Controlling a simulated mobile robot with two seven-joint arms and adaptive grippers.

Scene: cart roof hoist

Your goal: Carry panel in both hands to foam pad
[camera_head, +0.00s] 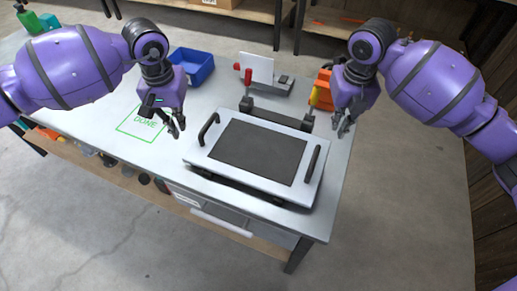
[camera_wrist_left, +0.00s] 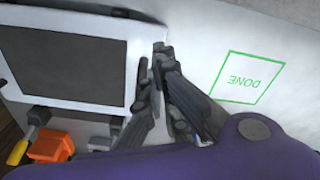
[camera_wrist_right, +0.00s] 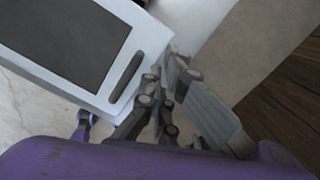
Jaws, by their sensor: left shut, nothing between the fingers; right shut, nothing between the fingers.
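The panel (camera_head: 203,153) is a pale rectangular plate with a dark middle and a black handle on each short side. It lies on the workbench, with a dark layer showing beneath its front edge. My left gripper (camera_head: 177,132) is shut and empty, left of the left handle (camera_head: 209,129). My right gripper (camera_head: 343,131) is shut and empty, to the right of and beyond the right handle (camera_head: 313,163). The panel also shows in the left wrist view (camera_wrist_left: 117,30) and the right wrist view (camera_wrist_right: 143,35). I cannot tell a separate foam pad apart from the dark surfaces.
A green square marked DONE (camera_head: 145,122) is on the bench (camera_head: 110,95) at left. A blue bin (camera_head: 192,67) stands behind it. Red-handled clamp-like hardware (camera_head: 243,73), a white card (camera_head: 258,67) and an orange item (camera_head: 325,90) are behind the panel.

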